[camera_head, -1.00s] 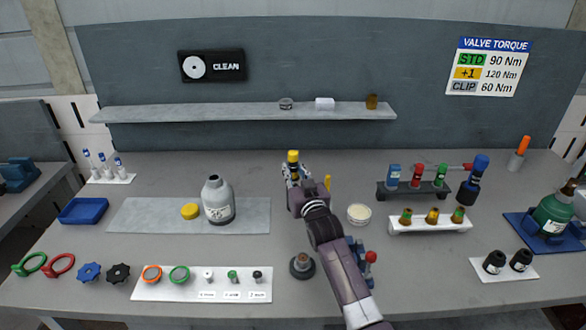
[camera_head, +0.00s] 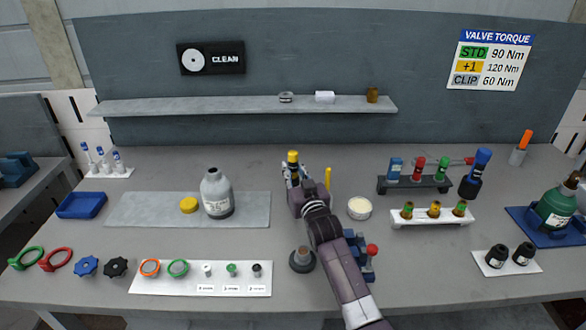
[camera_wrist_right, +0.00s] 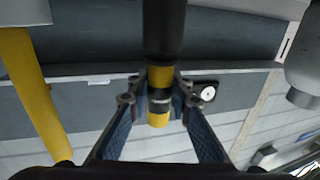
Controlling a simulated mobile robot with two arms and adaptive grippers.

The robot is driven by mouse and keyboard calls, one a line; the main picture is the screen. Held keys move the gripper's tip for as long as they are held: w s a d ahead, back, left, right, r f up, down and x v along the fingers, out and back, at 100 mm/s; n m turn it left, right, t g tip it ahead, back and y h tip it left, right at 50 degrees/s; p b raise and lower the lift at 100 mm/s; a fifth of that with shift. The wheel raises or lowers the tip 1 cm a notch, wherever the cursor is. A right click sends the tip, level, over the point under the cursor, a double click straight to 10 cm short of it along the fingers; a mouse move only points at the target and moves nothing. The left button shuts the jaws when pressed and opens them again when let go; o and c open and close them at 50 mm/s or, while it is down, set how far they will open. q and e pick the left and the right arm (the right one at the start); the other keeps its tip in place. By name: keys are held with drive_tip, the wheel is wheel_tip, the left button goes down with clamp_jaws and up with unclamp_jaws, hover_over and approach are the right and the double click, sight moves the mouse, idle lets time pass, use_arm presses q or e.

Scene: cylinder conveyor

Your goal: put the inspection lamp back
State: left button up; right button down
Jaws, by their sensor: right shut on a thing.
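My right gripper (camera_head: 292,174) is shut on a black and yellow cylindrical thing, which looks like the inspection lamp (camera_head: 292,156). Its yellow end shows above the fingers in the head view. In the right wrist view the lamp (camera_wrist_right: 160,119) stands between the two fingers (camera_wrist_right: 160,100), with a black body and yellow bands. It appears upright over the middle of the bench, behind the round tub; I cannot tell whether it touches the bench. My left gripper is not in view.
A yellow post (camera_head: 328,178) stands just right of the gripper. A grey bottle (camera_head: 217,196) stands on the grey mat (camera_head: 140,212) to the left. A white tub (camera_head: 359,208) and a dark rack (camera_head: 414,184) are to the right. The shelf (camera_head: 200,106) is behind.

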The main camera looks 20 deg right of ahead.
sight(294, 155)
drive_tip(key=shift+f, duration=0.35)
drive_tip(key=c, duration=1.7)
unclamp_jaws()
drive_tip(key=shift+r+p, duration=2.55)
drive_tip(key=shift+r, duration=0.5)
